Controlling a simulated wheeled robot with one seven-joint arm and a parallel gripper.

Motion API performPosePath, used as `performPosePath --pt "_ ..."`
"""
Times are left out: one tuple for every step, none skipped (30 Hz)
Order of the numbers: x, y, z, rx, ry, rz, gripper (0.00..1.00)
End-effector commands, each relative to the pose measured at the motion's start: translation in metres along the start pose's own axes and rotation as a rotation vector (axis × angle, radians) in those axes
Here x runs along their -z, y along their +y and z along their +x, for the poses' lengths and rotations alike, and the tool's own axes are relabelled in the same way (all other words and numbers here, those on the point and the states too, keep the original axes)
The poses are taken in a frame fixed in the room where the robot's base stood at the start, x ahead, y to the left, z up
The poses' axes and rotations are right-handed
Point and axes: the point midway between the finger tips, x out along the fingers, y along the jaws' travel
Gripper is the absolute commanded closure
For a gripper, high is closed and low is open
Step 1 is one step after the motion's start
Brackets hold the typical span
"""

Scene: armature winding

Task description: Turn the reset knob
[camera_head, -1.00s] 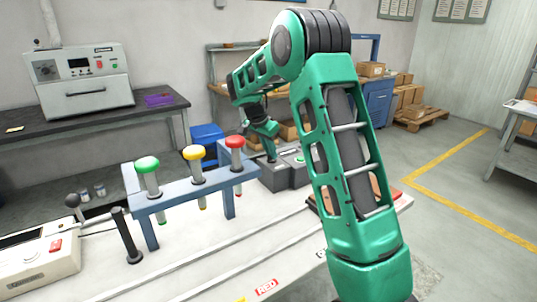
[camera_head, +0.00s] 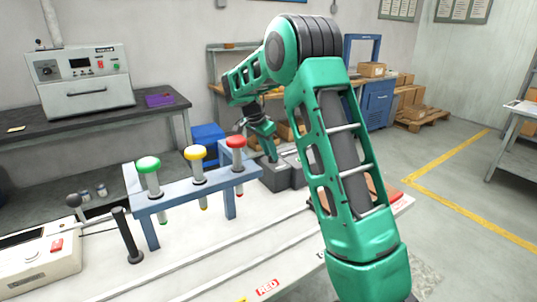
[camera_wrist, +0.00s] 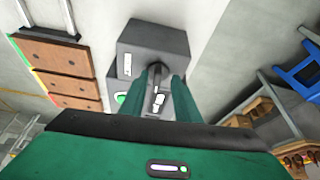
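A dark grey control box (camera_wrist: 165,38) shows in the wrist view, with a green round button (camera_wrist: 120,98) and white labels on its face. A grey knob (camera_wrist: 157,70) stands up from the box, between the two green fingers of my gripper (camera_wrist: 160,78). The fingers straddle the knob closely; whether they press on it is not clear. In the head view my gripper (camera_head: 268,150) points down over the grey boxes (camera_head: 278,178) at the bench's far end, and my arm partly covers them.
A blue rack with green (camera_head: 148,163), yellow (camera_head: 195,152) and red (camera_head: 236,141) capped plungers stands on the white bench (camera_head: 215,255). Brown blocks (camera_wrist: 62,68) lie beside the control box. A white device (camera_head: 40,268) sits at front left.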

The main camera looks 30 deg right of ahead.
Motion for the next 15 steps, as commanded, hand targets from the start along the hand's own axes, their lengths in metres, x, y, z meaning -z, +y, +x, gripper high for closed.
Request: performPosePath --pt "0.001 0.001 0.001 -0.002 0.001 0.002 0.71" --pt "0.002 0.001 0.001 -0.003 0.001 0.003 0.71" --pt "0.002 0.002 0.001 -0.003 0.001 0.003 0.71" --pt "0.002 0.002 0.001 -0.004 0.001 0.003 0.71" --pt "0.002 0.002 0.001 -0.004 0.001 0.004 0.71" --pt "0.002 0.002 0.001 -0.004 0.002 0.004 0.71" --pt "0.002 0.002 0.001 -0.004 0.002 0.004 0.71" --pt "0.003 0.002 -0.001 -0.004 0.002 0.004 0.71" --pt "0.003 0.002 -0.003 -0.004 0.003 0.004 0.71" --pt "0.003 0.002 -0.005 -0.004 0.003 0.005 0.71" --pt "0.003 0.002 -0.008 -0.003 0.004 0.005 0.71" --pt "0.003 0.002 -0.013 -0.004 0.004 0.005 0.71" --pt "0.003 0.002 -0.018 -0.004 0.003 0.005 0.71" --pt "0.002 0.001 -0.023 -0.002 0.003 0.004 0.71" --pt "0.002 0.001 -0.031 -0.001 0.003 0.004 0.71"
